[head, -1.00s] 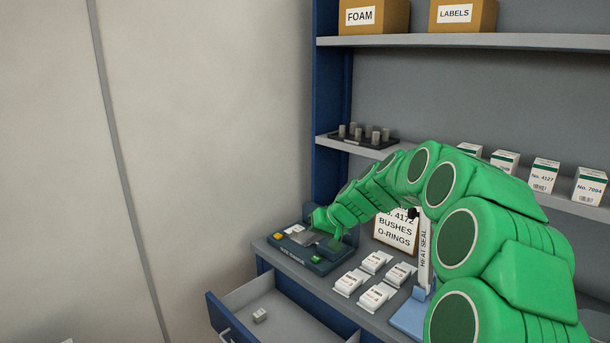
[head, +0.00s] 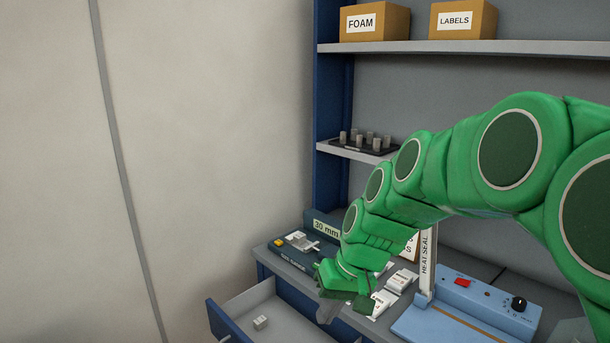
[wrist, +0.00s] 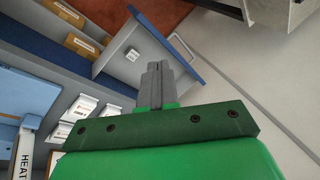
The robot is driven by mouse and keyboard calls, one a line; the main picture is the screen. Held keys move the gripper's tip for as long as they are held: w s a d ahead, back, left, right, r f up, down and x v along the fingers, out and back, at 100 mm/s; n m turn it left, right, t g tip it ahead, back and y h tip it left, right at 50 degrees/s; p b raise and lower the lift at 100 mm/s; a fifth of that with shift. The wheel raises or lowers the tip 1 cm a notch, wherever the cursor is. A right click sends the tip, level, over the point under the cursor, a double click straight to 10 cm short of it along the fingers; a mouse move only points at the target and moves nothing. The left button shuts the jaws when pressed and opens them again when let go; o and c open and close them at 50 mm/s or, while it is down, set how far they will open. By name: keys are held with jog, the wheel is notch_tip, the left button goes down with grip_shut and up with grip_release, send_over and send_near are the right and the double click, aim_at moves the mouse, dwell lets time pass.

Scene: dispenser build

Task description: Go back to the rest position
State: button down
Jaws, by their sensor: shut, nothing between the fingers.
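My green gripper (head: 327,313) hangs at the end of my arm over the front of the bench, beside the open drawer (head: 247,297). In the wrist view its two grey fingers (wrist: 156,82) are together with nothing between them. A small light-coloured part (head: 301,242) sits on this device, apart from my gripper.
The open drawer holds a small grey block (head: 261,322). White packets (head: 401,281) lie on the bench, partly hidden by my arm. A blue heat sealer (head: 465,312) stands at right. A black tray of grey pegs (head: 364,146) is on the shelf. The left wall side is clear.

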jog(key=s+d+f+m+g+h, duration=0.1)
jog(key=s+d, duration=0.4)
jog(key=s, duration=0.7)
jog(key=s+d+f+m+g+h, duration=0.1)
jog(key=s+d, duration=0.4)
jog(key=s, duration=0.7)
jog(key=shift+s+d+f+m+h, duration=0.3)
jog(key=shift+d+f+h, duration=0.15)
jog(key=shift+h, duration=0.65)
